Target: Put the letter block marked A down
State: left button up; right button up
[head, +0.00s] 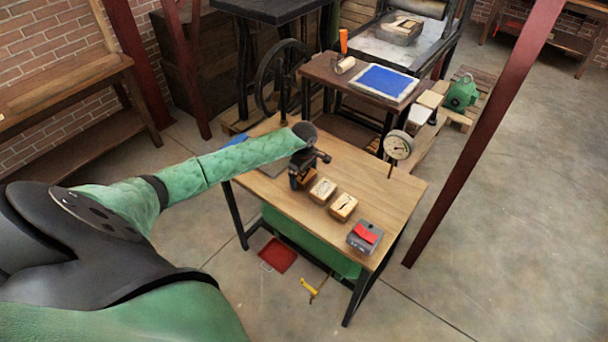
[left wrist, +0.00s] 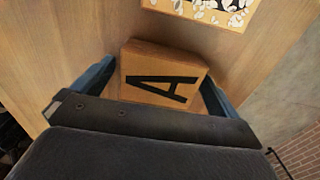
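The letter block marked A (left wrist: 160,76) is a small brown wooden block with a black A on top. In the left wrist view it lies between the two fingers of my left gripper (left wrist: 160,72), which sit close against its sides. In the head view my left gripper (head: 303,180) points down at the wooden table, with the block (head: 309,177) partly hidden under it. The block is at or just above the tabletop; I cannot tell whether it touches. My right gripper is not in view.
Two pale-topped picture blocks (head: 322,190) (head: 343,207) stand in a row beside it on the table (head: 388,190). A grey box with a red top (head: 365,237) is at the near right corner. Bare wood lies right of the row.

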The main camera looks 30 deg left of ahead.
aim_at(304, 174)
pick_arm(q)
jog(key=shift+r, duration=0.15)
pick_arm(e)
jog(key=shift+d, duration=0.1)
pick_arm(q)
jog(key=shift+r, duration=0.2)
jog(key=shift+w+r+b, duration=0.1)
jog(key=shift+r+b, duration=0.35)
jog(key=shift+r, duration=0.35)
notch_tip(304, 174, up, 10)
jog(key=b, duration=0.3)
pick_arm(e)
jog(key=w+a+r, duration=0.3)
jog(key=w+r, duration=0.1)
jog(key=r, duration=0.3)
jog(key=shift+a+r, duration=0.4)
